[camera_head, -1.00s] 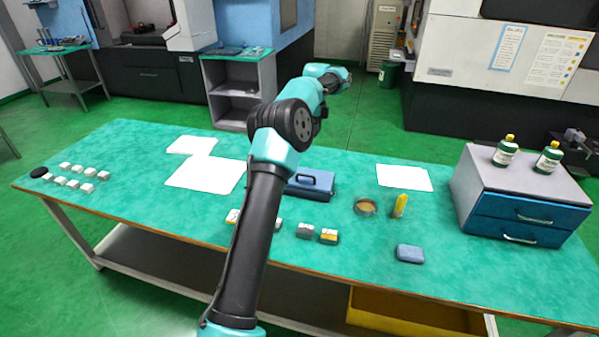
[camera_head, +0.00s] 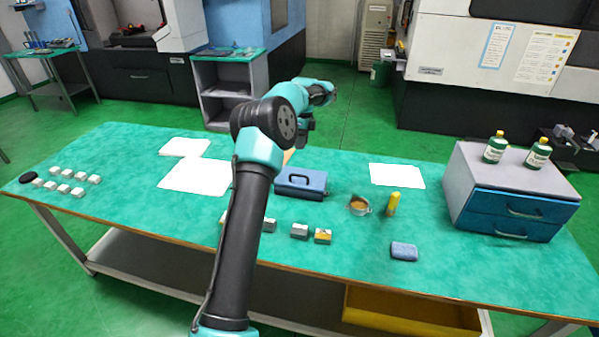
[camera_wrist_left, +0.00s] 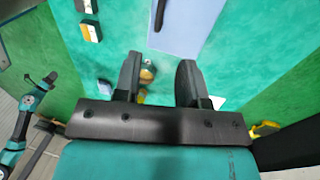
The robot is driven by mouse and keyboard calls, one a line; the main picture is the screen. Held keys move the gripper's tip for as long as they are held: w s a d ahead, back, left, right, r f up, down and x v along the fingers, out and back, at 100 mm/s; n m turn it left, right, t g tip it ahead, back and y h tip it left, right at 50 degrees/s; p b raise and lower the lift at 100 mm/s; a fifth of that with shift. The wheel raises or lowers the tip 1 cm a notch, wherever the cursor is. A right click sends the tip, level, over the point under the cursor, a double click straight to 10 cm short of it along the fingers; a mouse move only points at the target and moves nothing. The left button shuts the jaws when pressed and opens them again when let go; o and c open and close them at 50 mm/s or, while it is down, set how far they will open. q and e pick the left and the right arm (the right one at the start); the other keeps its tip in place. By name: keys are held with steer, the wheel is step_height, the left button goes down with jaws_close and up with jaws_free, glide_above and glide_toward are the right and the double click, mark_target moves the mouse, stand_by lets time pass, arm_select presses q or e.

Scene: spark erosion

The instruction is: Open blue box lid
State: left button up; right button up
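The blue box (camera_head: 301,184) sits on the green bench with its lid down and a dark handle on top. Its blue surface (camera_wrist_left: 190,22) shows at the top of the left wrist view, with the handle (camera_wrist_left: 158,16) at its left edge. My left arm reaches over the bench from the front. My left gripper (camera_head: 307,124) hangs in the air above and beyond the box. In the left wrist view, its two dark fingers (camera_wrist_left: 160,64) are apart with nothing held between them. My right gripper does not show in the head view.
Small blocks (camera_head: 299,231) lie in front of the box. A round dish (camera_head: 358,206), a yellow bottle (camera_head: 393,204) and a blue sponge-like block (camera_head: 404,251) lie right of it. A drawer unit (camera_head: 515,200) stands far right. White sheets (camera_head: 197,177) lie left.

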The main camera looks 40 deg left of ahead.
arm_select(q)
steer(key=f, duration=0.4)
steer(key=s+f, duration=0.1)
steer(key=f, duration=0.3)
steer(key=s+d+f, duration=0.1)
steer(key=f, duration=0.3)
steer(key=shift+s, duration=0.1)
steer(key=shift+r, duration=0.1)
steer(key=shift+c, duration=0.5)
jaws_close()
